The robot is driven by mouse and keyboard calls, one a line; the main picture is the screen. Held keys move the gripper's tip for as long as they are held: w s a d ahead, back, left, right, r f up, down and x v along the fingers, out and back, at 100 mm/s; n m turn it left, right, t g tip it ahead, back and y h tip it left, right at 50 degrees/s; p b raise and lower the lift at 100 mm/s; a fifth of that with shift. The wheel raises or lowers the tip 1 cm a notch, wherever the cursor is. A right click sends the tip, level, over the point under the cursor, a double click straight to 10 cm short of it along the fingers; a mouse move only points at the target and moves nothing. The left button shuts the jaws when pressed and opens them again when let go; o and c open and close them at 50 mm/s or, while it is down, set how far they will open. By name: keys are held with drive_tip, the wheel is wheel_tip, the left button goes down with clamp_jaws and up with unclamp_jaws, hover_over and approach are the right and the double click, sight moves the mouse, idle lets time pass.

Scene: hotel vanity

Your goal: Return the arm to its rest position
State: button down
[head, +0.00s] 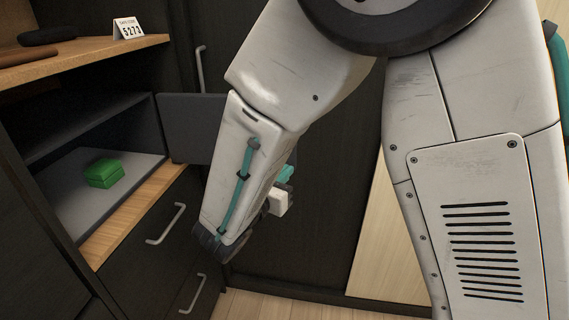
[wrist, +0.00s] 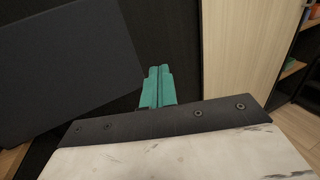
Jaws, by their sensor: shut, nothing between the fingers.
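My gripper (wrist: 158,70) shows in the wrist view as two teal fingers pressed together, with nothing between them. It points toward a dark panel and touches nothing that I can see. In the head view my white arm hangs in front of the dark cabinets. The gripper is mostly hidden there behind the forearm, with only a bit of teal showing at its right side.
A green box (head: 104,173) lies on a grey surface in the open compartment at left. A dark door panel (head: 192,128) stands open beside my forearm. A "5273" card (head: 128,28) stands on the wooden top. Drawers with handles (head: 166,224) are below.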

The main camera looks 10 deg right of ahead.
drive_tip(key=s+d+f+m+g+y, duration=0.1)
drive_tip(key=s+d+m+g+y, duration=0.1)
drive_tip(key=s+d+m+g, duration=1.15)
drive_tip(key=s+r+m+t+y, duration=0.1)
drive_tip(key=s+r+m+y, duration=0.3)
drive_tip(key=s+m, duration=0.3)
drive_tip(key=s+d+r+m+y, duration=0.1)
drive_tip(key=s+r+m+y, duration=0.3)
drive_tip(key=s+m+y, duration=0.2)
drive_tip(key=shift+s+d+m+t, duration=0.25)
drive_tip(key=shift+s+m+t, duration=0.1)
drive_tip(key=shift+s+m, duration=0.1)
